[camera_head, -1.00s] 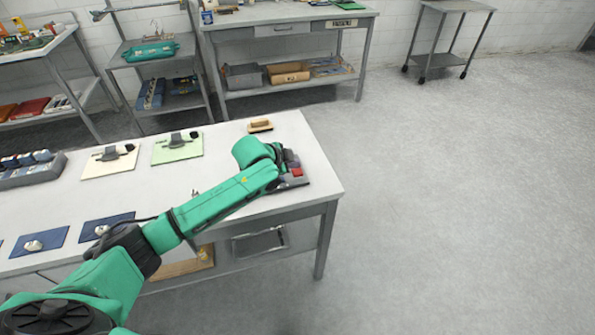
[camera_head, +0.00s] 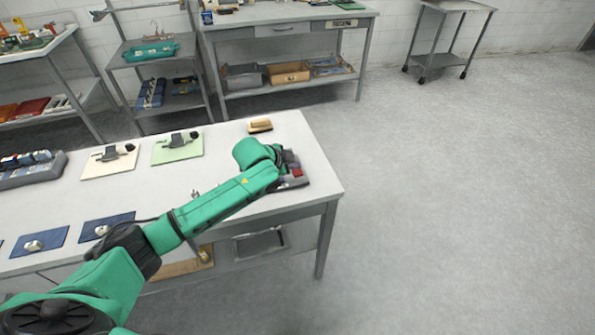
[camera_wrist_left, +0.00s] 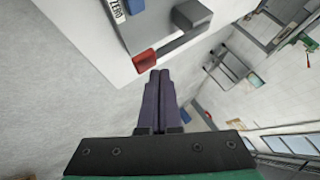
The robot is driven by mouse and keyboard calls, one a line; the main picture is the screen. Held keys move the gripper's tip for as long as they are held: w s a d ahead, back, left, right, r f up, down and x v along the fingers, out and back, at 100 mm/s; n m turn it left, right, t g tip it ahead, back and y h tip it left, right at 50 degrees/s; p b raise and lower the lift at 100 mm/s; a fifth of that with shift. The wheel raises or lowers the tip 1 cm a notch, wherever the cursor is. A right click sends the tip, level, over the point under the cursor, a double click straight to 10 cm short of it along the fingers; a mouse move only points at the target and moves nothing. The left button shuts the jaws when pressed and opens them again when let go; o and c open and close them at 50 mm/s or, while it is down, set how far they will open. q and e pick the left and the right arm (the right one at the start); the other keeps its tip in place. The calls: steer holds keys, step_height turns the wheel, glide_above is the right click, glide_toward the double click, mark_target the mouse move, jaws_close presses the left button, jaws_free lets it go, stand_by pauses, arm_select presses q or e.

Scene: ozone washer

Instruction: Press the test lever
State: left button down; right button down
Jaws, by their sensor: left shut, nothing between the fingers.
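A grey device (camera_head: 293,183) sits at the right end of the white table, partly hidden behind my left forearm and wrist. A red lever end (camera_head: 296,172) shows on it. In the left wrist view the red end (camera_wrist_left: 145,62) caps a grey bar, and a blue piece (camera_wrist_left: 134,6) lies beside a label that reads "ZERO". No label for the test lever can be read. My left gripper (camera_wrist_left: 160,73) is shut and empty, its fingertips right beside the red end. I cannot tell whether they touch. In the head view the fingers are hidden behind the wrist.
The white table (camera_head: 225,165) also holds a green board (camera_head: 178,148), a cream board (camera_head: 110,163), a brush-like block (camera_head: 260,126) and blue mats (camera_head: 40,242). A dark rack (camera_head: 30,173) stands at the left. Open floor lies right of the table.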

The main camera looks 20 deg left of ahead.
mark_target(295, 173)
arm_select(q)
steer(key=shift+f, duration=0.2)
steer(key=shift+f+b, duration=0.9)
steer(key=shift+f, duration=0.7)
stand_by(1.2)
stand_by(0.4)
steer(key=shift+r+p, duration=2)
steer(key=shift+p, duration=0.15)
steer(key=shift+r, duration=0.1)
step_height(295, 173, up, 5)
steer(key=p, duration=0.5)
